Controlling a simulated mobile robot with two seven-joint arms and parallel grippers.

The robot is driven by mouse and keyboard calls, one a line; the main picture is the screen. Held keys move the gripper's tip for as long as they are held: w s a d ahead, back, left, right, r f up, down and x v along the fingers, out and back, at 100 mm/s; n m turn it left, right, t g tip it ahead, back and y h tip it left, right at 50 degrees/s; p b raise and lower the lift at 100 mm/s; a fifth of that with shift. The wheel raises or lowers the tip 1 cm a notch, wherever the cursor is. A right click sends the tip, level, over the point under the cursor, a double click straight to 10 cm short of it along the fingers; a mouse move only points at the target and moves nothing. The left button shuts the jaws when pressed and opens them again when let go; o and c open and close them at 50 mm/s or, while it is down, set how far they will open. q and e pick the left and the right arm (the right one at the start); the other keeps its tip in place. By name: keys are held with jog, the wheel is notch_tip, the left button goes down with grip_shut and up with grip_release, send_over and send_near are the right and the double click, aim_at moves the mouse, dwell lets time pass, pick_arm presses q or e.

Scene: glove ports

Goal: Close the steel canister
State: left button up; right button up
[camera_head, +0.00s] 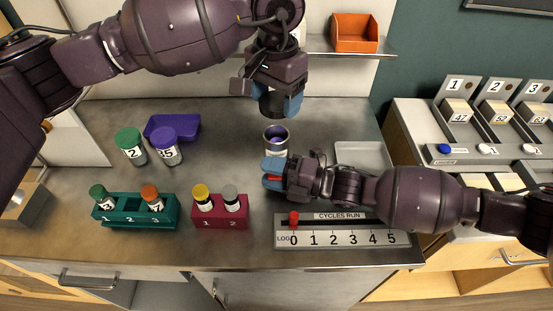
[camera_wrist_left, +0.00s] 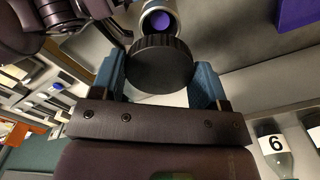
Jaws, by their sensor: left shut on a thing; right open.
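The steel canister (camera_head: 276,141) stands upright and open on the bench, with something purple inside; its open mouth also shows in the left wrist view (camera_wrist_left: 147,12). My left gripper (camera_head: 272,100) is shut on a black ridged lid (camera_head: 271,104) and holds it above and slightly behind the canister, apart from it. In the left wrist view the lid (camera_wrist_left: 162,64) sits between the blue fingers. My right gripper (camera_head: 273,174) is open, low at the canister's near side; I cannot tell whether it touches the canister. The canister's lower part is partly hidden by this gripper.
A green rack (camera_head: 136,218) and a red rack (camera_head: 220,222) hold capped vials at the front. Two larger jars, green-capped (camera_head: 130,146) and purple-capped (camera_head: 165,146), stand by a purple tray (camera_head: 185,122). A cycles counter (camera_head: 343,238) lies front right; a pale tray (camera_head: 358,153) lies behind it.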

grip_shut()
pick_arm(q)
jog(key=shift+f, duration=0.1)
send_over(276, 129)
jog(key=s, duration=0.3)
jog(key=shift+w+f, duration=0.2)
jog(key=shift+f, duration=2.2)
jog(key=shift+f, duration=0.15)
jog(key=shift+f, duration=0.75)
jog(key=shift+f, duration=0.6)
